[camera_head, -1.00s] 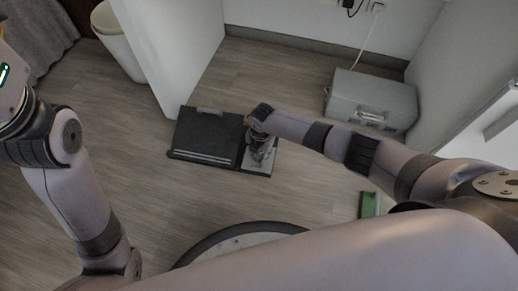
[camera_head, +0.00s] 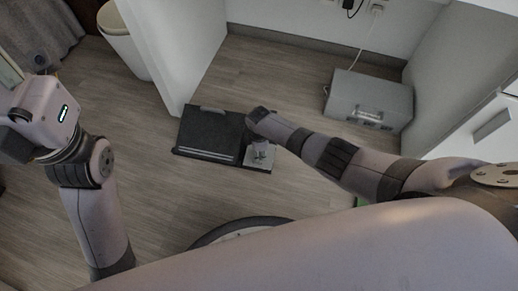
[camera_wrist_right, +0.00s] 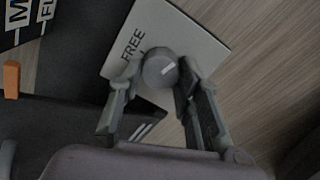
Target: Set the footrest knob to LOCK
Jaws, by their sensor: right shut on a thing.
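The black footrest (camera_head: 210,133) lies on the wooden floor, with a light grey panel (camera_head: 257,163) at its right side. In the right wrist view, a round grey knob (camera_wrist_right: 158,70) with a short white mark sits on the light panel (camera_wrist_right: 182,28). The word FREE shows beside the knob; no LOCK label can be read. My right gripper (camera_wrist_right: 160,76) is shut on the knob, one finger on each side. It also shows from above in the head view (camera_head: 261,150). My left gripper's fingers are not visible.
A grey case (camera_head: 368,98) stands on the floor at the right. A white bin (camera_head: 120,38) and a white upright panel (camera_head: 180,50) are at the upper left. Bare floor lies left of and in front of the footrest.

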